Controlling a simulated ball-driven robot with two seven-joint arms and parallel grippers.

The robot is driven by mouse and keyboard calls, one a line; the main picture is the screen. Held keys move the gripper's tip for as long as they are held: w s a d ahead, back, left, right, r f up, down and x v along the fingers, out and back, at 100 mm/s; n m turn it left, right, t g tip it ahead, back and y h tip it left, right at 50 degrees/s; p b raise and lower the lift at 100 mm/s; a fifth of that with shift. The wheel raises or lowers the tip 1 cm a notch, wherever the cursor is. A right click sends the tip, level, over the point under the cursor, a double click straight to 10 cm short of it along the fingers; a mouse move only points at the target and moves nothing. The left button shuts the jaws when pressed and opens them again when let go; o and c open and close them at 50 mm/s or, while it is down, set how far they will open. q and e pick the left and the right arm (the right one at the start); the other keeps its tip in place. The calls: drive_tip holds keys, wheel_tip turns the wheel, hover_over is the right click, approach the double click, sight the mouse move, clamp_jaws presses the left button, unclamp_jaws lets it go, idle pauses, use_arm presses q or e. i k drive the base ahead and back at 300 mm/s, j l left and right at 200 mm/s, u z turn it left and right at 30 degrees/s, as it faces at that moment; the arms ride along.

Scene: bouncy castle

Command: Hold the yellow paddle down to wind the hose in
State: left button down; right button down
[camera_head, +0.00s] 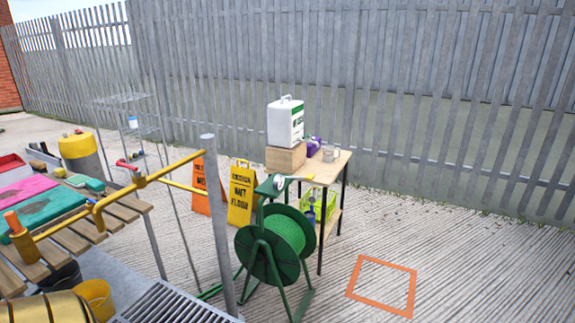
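A green hose reel (268,250) stands on the ribbed ground in front of the wooden table, with green hose (288,236) wound on its drum. A short green length (210,292) lies low at the left of the reel's foot. Neither of my grippers can be made out in view.
A grey post (216,225) and yellow pipework (120,195) stand left of the reel. Yellow and orange wet floor signs (241,193) are behind it. The table (325,168) carries a green-and-white case (286,124). An orange square outline (383,286) marks clear ground at right.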

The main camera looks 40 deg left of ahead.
sight(310, 177)
drive_tip(key=i+j+u, duration=0.1)
drive_tip(key=i+u, duration=0.65)
drive_tip(key=i, duration=0.2)
drive_tip(key=i+l+u, duration=0.25)
drive_tip(key=i+u, duration=0.55)
drive_tip(key=i+l+u, duration=0.15)
drive_tip(key=i+u, duration=0.2)
drive_tip(key=i+l+u, duration=0.25)
drive_tip(key=u, duration=0.15)
